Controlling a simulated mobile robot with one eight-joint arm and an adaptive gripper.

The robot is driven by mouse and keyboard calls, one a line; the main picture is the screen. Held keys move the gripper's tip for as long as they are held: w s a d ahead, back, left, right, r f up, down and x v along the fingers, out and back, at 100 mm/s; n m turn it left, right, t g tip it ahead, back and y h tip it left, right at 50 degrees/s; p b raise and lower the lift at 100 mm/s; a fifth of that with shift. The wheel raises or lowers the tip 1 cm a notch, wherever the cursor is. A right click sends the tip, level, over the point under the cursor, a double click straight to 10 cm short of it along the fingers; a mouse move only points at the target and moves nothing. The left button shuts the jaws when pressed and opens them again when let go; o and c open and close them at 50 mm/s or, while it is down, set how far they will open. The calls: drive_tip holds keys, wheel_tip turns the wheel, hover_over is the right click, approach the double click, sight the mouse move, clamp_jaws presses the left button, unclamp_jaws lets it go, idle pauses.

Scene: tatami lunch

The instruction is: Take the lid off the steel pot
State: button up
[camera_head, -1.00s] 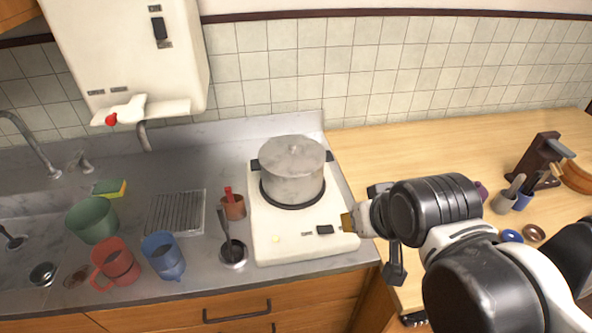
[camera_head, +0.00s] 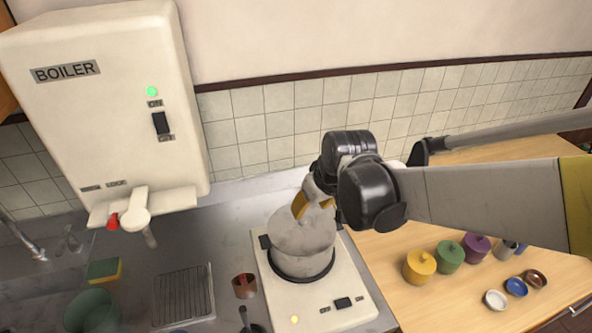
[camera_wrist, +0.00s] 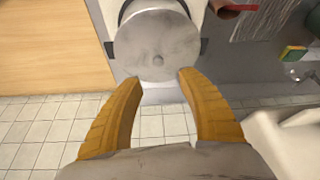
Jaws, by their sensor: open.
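The steel pot (camera_head: 303,262) stands on the white cooker (camera_head: 345,308) in the head view. Its round grey lid (camera_wrist: 150,36) is on it, with a small knob (camera_wrist: 158,60) at the centre in the wrist view. My gripper (camera_wrist: 158,80) has its two yellow fingers spread, with nothing between them. In the wrist view the knob lies just beyond the gap between the fingertips. In the head view my gripper (camera_head: 313,205) is over the pot's top and hides part of the lid and the knob. Contact cannot be told.
The boiler (camera_head: 100,110) hangs on the wall at the left. A brown cup (camera_head: 244,286) stands left of the cooker, beside a drain grid (camera_head: 183,293). Yellow (camera_head: 419,267), green (camera_head: 449,257) and purple (camera_head: 476,248) lidded jars stand on the wooden counter at the right.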

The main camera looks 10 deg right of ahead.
sight(303, 220)
drive_tip(key=x, duration=0.2)
drive_tip(key=b+x, duration=0.1)
drive_tip(key=x, duration=0.3)
drive_tip(key=shift+w+a+r, duration=0.1)
drive_tip(key=shift+w+a, duration=0.05)
drive_tip(key=shift+w, duration=0.2)
drive_tip(key=x, duration=0.1)
drive_tip(key=b+x, duration=0.1)
drive_tip(key=x, duration=0.1)
drive_tip(key=b+x, duration=0.1)
drive_tip(key=x, duration=0.1)
drive_tip(key=shift+s+d+f, duration=0.1)
drive_tip(key=shift+d+f, duration=0.15)
drive_tip(key=shift+f, duration=0.05)
clamp_jaws()
